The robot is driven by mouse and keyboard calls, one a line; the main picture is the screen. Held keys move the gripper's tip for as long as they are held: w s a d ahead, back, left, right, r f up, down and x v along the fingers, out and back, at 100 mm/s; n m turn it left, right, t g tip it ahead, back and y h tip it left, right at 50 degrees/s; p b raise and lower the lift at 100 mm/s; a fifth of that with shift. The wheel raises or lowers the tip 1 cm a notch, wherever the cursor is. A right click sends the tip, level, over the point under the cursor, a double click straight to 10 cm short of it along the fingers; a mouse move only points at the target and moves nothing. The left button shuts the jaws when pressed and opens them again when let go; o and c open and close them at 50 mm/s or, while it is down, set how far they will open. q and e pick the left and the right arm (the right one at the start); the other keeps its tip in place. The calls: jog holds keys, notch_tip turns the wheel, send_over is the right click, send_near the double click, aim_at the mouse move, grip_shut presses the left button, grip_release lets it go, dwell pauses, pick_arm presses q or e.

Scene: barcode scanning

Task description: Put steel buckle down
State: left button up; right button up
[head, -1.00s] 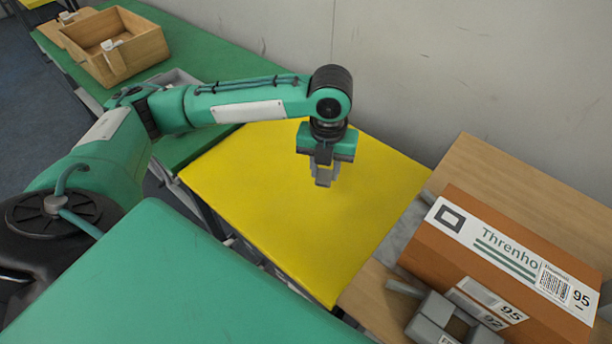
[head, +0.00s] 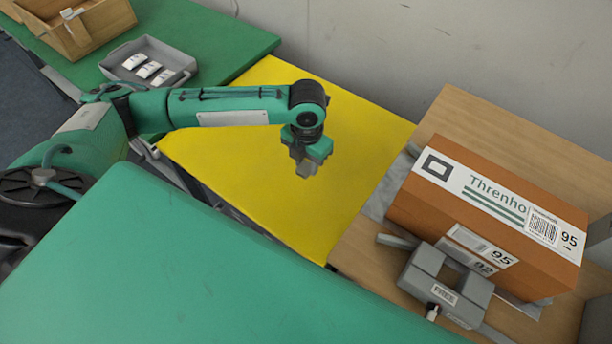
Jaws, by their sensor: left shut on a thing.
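My left gripper (head: 304,158) is over the yellow table top (head: 225,165), pointing down. It is shut on a small light-grey piece, which I take to be the steel buckle (head: 307,171). The piece shows just below the fingertips, and most of it is hidden by the fingers. I cannot tell whether it touches the yellow surface. My right gripper is not in view.
A brown carton (head: 490,215) with labels stands on the wooden table at right. A grey fixture marked FREE (head: 427,263) stands in front of it. A grey tray (head: 185,62) with white items and a wooden box (head: 108,22) are at back left. The yellow top around the gripper is clear.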

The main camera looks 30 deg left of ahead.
aim_at(307, 186)
pick_arm(q)
notch_tip(307, 186, down, 7)
jog(key=shift+f, duration=0.25)
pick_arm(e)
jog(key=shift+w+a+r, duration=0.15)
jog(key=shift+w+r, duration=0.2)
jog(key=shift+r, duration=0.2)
pick_arm(q)
jog(key=o, duration=1)
jog(key=shift+f, duration=0.1)
jog(key=shift+c, duration=0.2)
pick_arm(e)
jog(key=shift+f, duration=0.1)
pick_arm(q)
notch_tip(307, 186, up, 12)
jog(key=shift+f, duration=0.2)
jog(key=shift+r, duration=0.4)
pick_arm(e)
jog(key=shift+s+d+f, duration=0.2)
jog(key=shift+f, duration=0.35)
